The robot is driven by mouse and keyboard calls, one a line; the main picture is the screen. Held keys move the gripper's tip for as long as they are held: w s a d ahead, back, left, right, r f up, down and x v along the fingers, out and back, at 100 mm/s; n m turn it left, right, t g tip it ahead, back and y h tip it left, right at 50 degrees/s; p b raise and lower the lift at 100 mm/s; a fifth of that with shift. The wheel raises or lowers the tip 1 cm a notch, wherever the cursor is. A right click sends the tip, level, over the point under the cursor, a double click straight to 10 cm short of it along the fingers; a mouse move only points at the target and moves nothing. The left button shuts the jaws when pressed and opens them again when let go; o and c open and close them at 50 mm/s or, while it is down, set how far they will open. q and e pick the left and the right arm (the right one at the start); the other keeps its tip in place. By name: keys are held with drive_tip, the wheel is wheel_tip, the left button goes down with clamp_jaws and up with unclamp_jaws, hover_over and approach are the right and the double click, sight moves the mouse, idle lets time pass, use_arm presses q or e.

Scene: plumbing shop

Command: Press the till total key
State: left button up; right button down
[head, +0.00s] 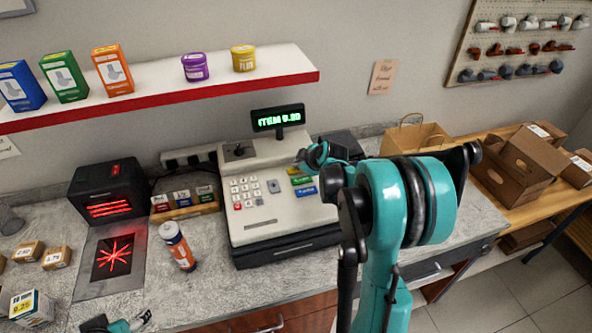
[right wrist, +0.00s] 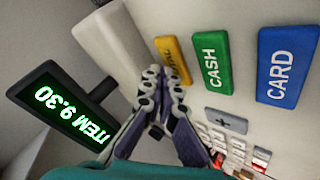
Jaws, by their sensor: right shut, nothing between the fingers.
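The cream till (head: 262,224) stands on the counter, its green display (head: 278,118) reading "ITEM 9.30". Its yellow total key (right wrist: 172,60), label partly covered, is at the end of the row beside the green CASH key (right wrist: 212,62) and blue CARD key (right wrist: 286,65). My right gripper (right wrist: 163,76) is shut and empty, its tips close to the yellow key's end; I cannot tell whether they touch. In the head view the yellow key (head: 293,170) shows only as a sliver beside the gripper. My left gripper (head: 118,324) is partly in view at the bottom left, jaws unclear.
A white and orange can (head: 177,246) stands left of the till, near a black scanner box (head: 109,193) and its glowing plate (head: 112,257). A shelf (head: 215,88) with boxes and tubs hangs above. A paper bag (head: 413,137) stands right of the till.

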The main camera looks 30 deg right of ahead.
drive_tip(key=shift+f, duration=0.4)
idle(0.4)
drive_tip(key=shift+r, duration=0.7)
wheel_tip(320, 180, up, 6)
drive_tip(key=p, duration=0.4)
idle(0.6)
